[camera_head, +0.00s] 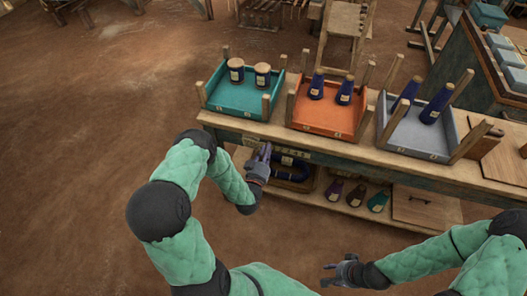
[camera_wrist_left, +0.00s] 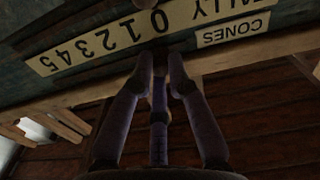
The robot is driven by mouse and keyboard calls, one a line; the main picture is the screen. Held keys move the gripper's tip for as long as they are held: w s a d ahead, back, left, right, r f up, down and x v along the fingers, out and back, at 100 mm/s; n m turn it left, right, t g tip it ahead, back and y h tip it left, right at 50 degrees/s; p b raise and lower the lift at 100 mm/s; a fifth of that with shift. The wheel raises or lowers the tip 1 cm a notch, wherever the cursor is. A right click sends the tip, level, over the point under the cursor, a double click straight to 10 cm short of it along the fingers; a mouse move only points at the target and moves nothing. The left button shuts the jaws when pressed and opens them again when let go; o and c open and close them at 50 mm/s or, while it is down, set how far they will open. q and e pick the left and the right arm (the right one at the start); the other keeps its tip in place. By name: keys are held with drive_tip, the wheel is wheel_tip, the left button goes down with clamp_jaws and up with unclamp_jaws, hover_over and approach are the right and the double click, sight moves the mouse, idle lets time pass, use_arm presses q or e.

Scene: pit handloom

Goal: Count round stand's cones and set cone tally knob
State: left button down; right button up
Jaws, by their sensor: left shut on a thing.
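The teal stand (camera_head: 225,97) holds two dark blue spools with tan tops. The orange stand (camera_head: 315,117) and the grey stand (camera_head: 405,135) each hold two dark blue cones. I cannot tell which stand is marked round. My left gripper (camera_head: 266,150) is at the bench front below the teal stand, shut on the tally knob, which is mostly hidden. The knob's setting is unclear. My right gripper (camera_head: 340,270) is open and empty.
The bench (camera_head: 345,150) has wooden posts at the stand corners. The floor at left is clear.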

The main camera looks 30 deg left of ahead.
sight(282, 145)
use_arm(q)
drive_tip(key=d, duration=0.2)
drive_tip(key=w+d, duration=0.1)
drive_tip(key=d, duration=0.2)
drive_tip(key=shift+w, duration=0.1)
drive_tip(key=c, duration=1.2)
unclamp_jaws()
drive_tip(key=shift+a, duration=0.1)
drive_tip(key=v, duration=1.2)
